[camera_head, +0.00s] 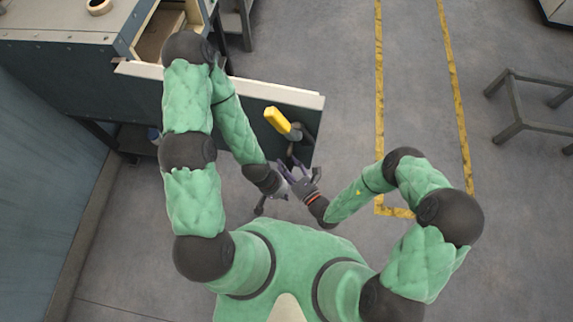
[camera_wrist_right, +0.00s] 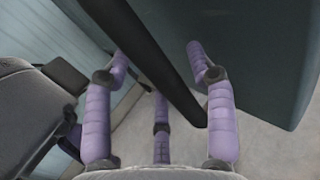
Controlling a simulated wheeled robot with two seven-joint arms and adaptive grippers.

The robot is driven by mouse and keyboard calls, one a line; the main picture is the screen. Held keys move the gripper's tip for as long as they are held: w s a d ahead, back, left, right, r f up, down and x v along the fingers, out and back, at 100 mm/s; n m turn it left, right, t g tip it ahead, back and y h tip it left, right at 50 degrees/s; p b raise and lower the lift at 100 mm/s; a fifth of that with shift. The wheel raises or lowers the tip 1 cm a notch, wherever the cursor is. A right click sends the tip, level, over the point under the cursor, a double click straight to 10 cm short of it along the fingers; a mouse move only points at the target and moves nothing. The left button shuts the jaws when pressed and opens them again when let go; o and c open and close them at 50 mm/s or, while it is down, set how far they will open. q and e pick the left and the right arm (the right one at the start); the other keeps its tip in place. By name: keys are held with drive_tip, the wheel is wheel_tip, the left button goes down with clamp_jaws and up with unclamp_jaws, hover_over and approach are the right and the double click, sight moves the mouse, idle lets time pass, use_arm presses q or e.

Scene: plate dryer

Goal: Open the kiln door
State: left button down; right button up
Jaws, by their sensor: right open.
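The kiln (camera_head: 60,38) is the dark box at upper left in the head view, with a pale interior (camera_head: 160,32) showing. Its door (camera_head: 240,112), a dark panel with a white top edge, stands swung out from the opening. A yellow grip (camera_head: 277,121) on a dark latch is near the door's right end. My right gripper (camera_head: 293,178) is open beside the door's lower right part. In the right wrist view, a black bar (camera_wrist_right: 150,60) runs between its open purple fingers, by the dark door panel (camera_wrist_right: 250,50). My left gripper (camera_head: 266,203) is low beside the right one; its fingers are unclear.
A roll-like ring (camera_head: 98,6) sits on the kiln top. A metal stand (camera_head: 520,105) is at far right. Yellow floor lines (camera_head: 380,80) mark clear floor right of the door. A blue-grey wall or cabinet (camera_head: 35,170) borders the left.

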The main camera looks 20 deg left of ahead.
drive_tip(key=shift+d, duration=0.15)
drive_tip(key=v, duration=1.1)
drive_tip(key=shift+s+d, duration=0.25)
drive_tip(key=shift+s, duration=0.1)
idle(0.5)
